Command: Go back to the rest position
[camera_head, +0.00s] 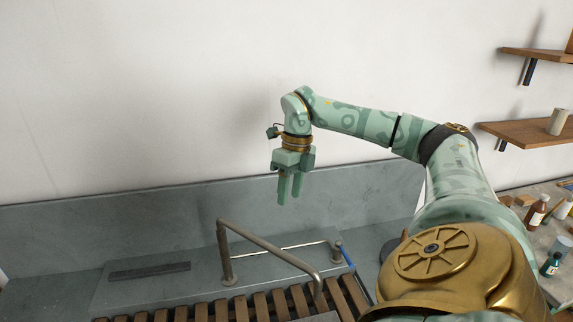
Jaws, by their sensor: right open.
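My right arm comes in from the right, bends at the elbow and reaches left across the picture. My right gripper (290,190) hangs from the wrist with its fingers pointing down. Its fingers are a little apart and nothing shows between them. It is in front of the wall, above the grey stone sink or trough. My left gripper is out of the picture.
Bottles (537,211) stand on a counter at right. Wooden shelves (530,133) hang on the right wall, one with a cup (557,121).

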